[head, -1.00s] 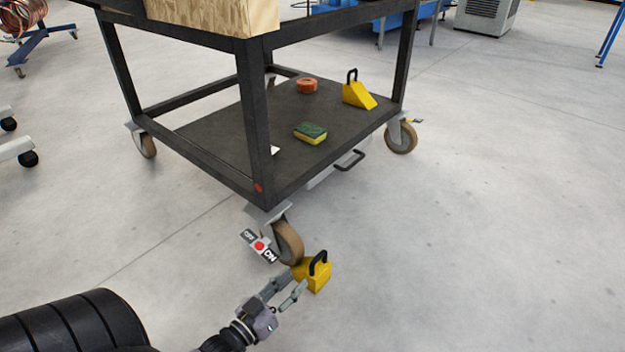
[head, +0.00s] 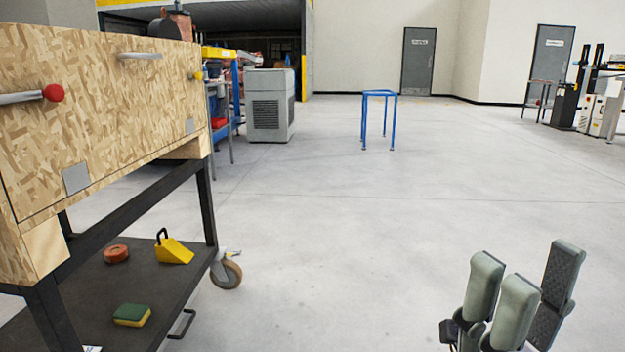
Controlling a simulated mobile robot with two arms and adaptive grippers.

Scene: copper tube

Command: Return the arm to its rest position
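My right gripper (head: 527,268) is in the lower right of the head view, raised over the floor with its grey-green fingers pointing up. Its fingers stand apart and nothing shows between them, so it looks open and empty. It is well clear of the cart, with bare floor between them. My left gripper is not in view.
A dark-framed cart (head: 205,205) with a wooden box (head: 100,115) fills the left. Its lower shelf holds a yellow wedge (head: 175,252), an orange roll (head: 116,254) and a sponge (head: 131,316). A blue stand (head: 364,120) is farther back. The middle floor is clear.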

